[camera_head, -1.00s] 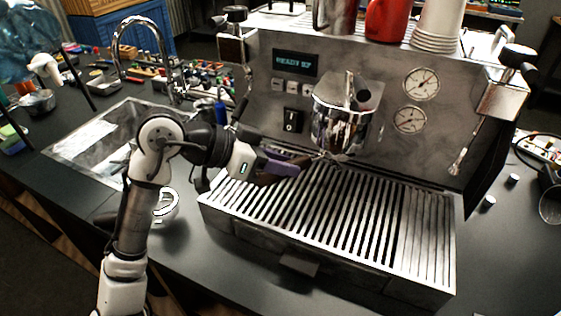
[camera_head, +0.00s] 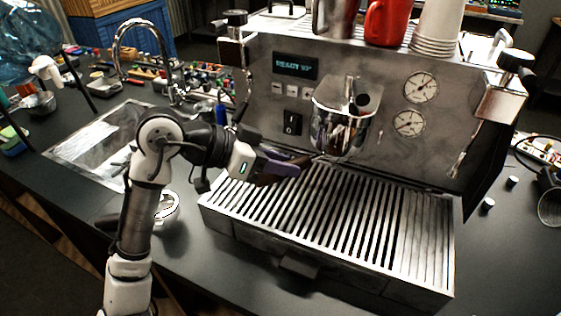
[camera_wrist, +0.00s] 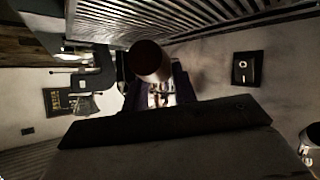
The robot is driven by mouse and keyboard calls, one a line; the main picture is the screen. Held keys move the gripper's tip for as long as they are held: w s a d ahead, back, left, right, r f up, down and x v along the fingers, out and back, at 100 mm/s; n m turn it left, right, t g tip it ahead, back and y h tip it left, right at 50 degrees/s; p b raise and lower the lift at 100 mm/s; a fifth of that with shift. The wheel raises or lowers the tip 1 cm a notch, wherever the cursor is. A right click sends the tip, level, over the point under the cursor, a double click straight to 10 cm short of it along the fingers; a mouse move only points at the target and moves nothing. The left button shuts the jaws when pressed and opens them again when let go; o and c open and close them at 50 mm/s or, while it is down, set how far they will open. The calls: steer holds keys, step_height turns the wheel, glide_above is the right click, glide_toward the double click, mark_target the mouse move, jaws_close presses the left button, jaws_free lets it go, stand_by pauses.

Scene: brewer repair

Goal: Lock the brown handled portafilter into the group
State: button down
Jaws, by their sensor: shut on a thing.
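My gripper (camera_head: 283,166) is shut on the brown handle (camera_head: 266,180), left of and below the chrome group (camera_head: 338,125) on the espresso machine. The handle points out to the left, above the drip tray grate. The handle's far end reaches toward the underside of the group. The portafilter's metal head is mostly hidden, and I cannot tell whether it is seated or locked. In the wrist view, the rounded brown handle end (camera_wrist: 149,60) shows near the middle, with a dark bar of my gripper below it.
The slatted drip tray (camera_head: 425,235) lies under the group. A metal ringed tool (camera_head: 168,204) stands on the counter behind my arm. A sink (camera_head: 95,135) is at the left. Cups and a red mug (camera_head: 384,22) stand on the machine top.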

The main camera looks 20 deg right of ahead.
steer(key=shift+r+p, duration=0.95)
steer(key=shift+r, duration=0.2)
stand_by(2.2)
steer(key=s+n+t, duration=0.2)
steer(key=s+d+n+t+b, duration=0.1)
steer(key=s+n+t, duration=0.1)
steer(key=shift+s+f+t, duration=0.1)
steer(key=shift+s+t, duration=0.05)
steer(key=shift+t, duration=0.25)
stand_by(0.6)
steer(key=shift+n+y+b, duration=0.3)
steer(key=b, duration=0.2)
steer(key=s+b, duration=0.1)
steer(key=b, duration=0.1)
steer(key=shift+d+n+t, duration=0.25)
steer(key=shift+n+t, duration=0.15)
steer(key=shift+s, duration=0.1)
steer(key=shift+d+b, duration=0.1)
steer(key=shift+b, duration=0.35)
